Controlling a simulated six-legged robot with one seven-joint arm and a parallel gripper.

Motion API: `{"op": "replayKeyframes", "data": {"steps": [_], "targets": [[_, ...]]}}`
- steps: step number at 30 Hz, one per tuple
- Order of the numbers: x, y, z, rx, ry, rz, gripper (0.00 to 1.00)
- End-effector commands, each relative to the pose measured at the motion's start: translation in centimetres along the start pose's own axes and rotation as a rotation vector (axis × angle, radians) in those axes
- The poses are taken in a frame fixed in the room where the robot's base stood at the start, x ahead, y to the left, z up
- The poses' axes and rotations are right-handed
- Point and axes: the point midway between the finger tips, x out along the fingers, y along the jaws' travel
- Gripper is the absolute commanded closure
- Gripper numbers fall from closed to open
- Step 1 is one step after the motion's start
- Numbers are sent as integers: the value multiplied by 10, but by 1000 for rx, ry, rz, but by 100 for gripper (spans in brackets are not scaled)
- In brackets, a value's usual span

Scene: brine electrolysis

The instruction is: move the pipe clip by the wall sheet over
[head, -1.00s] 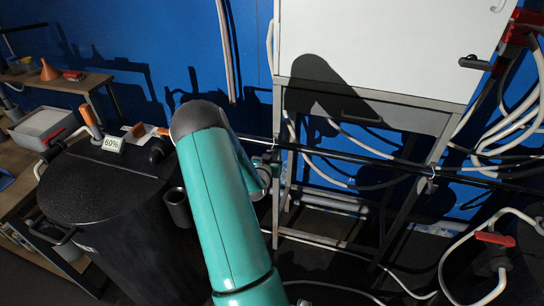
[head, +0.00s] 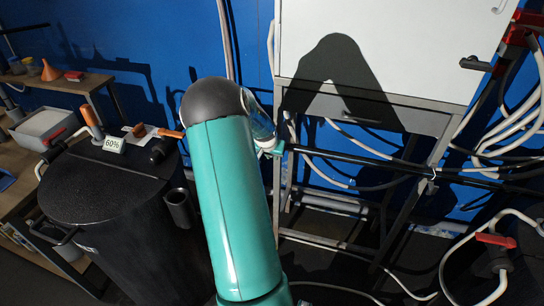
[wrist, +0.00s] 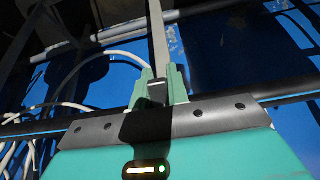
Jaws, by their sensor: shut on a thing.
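My gripper (head: 273,149) is at the left end of the visible stretch of a black pipe (head: 345,158), in front of the frame's left leg. In the wrist view my gripper (wrist: 160,84) has its pale green fingers shut on a small dark and grey piece, the pipe clip (wrist: 157,90). The fingers hide most of it. The black pipe (wrist: 292,98) runs across behind the gripper; I cannot tell whether the clip touches it. Another small pale clip (head: 432,185) sits on the pipe further right. I cannot clearly make out the wall sheet.
A large white panel (head: 420,45) on a grey metal frame stands behind the pipe. A black drum (head: 110,190) with a 60% tag stands at left. White hoses (head: 505,125) and a red-handled valve (head: 495,239) are at right. An orange funnel (head: 50,70) stands on the far-left shelf.

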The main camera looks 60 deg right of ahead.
Motion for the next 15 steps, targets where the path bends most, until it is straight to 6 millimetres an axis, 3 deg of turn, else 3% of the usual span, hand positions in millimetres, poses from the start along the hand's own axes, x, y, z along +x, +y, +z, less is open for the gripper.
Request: {"op": "replayKeyframes", "data": {"steps": [15], "targets": [[-4, 1, -7, 2, -428, 1, 100]]}}
